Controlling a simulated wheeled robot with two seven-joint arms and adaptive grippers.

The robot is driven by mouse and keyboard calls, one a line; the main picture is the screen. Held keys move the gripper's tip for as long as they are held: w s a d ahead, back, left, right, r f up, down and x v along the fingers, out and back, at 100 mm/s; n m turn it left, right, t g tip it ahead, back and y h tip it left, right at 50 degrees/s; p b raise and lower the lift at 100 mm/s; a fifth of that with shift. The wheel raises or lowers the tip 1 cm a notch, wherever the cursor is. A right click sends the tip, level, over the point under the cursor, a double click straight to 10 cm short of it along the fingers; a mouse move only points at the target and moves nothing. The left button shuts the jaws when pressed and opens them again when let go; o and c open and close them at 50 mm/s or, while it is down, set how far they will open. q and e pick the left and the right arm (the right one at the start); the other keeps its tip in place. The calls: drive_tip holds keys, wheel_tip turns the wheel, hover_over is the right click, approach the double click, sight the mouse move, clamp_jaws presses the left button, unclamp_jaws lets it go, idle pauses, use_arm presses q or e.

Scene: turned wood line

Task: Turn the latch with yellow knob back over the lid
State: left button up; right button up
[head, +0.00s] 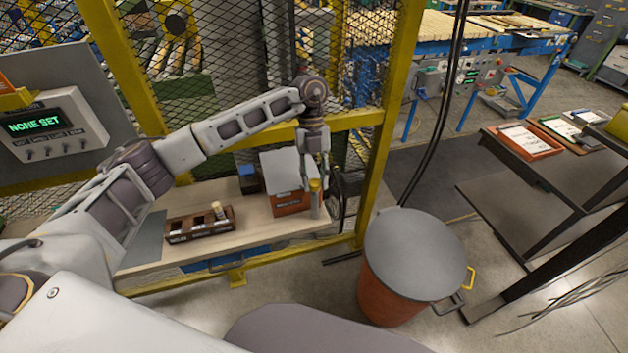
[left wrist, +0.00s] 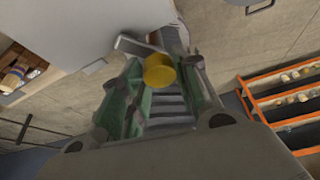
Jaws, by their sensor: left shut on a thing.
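The orange box (head: 291,204) stands at the right end of the wooden bench, with its pale grey lid (head: 284,168) on top. The yellow knob (head: 315,185) of the latch is at the lid's right side, above a grey upright part. My left gripper (head: 316,174) points down over it and is shut on the knob. In the left wrist view the knob (left wrist: 159,70) sits between the green-padded fingers, and the lid (left wrist: 85,25) is beside it at upper left. The latch arm is mostly hidden, so I cannot tell exactly how it lies. My right gripper is not in view.
A brown tray (head: 190,235) with a pale wooden piece stands left of the box, and a small blue-topped block (head: 247,180) behind. A yellow post (head: 385,120) and mesh fence rise around the bench. A grey-lidded orange drum (head: 412,250) stands at right.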

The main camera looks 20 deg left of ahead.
use_arm(q)
drive_tip(key=m+b, duration=0.1)
drive_tip(key=m, duration=0.1)
drive_tip(key=m+y+b, duration=0.1)
drive_tip(key=m, duration=0.1)
drive_tip(key=shift+w+d+y, duration=0.1)
drive_tip(key=shift+y, duration=0.2)
drive_tip(key=shift+m+y, duration=0.6)
drive_tip(key=shift+m, duration=1.1)
drive_tip(key=o, duration=1)
drive_tip(key=shift+r, duration=0.2)
drive_tip(key=v, duration=1.1)
drive_tip(key=shift+w+d+r, duration=0.15)
drive_tip(key=shift+w+r, duration=0.1)
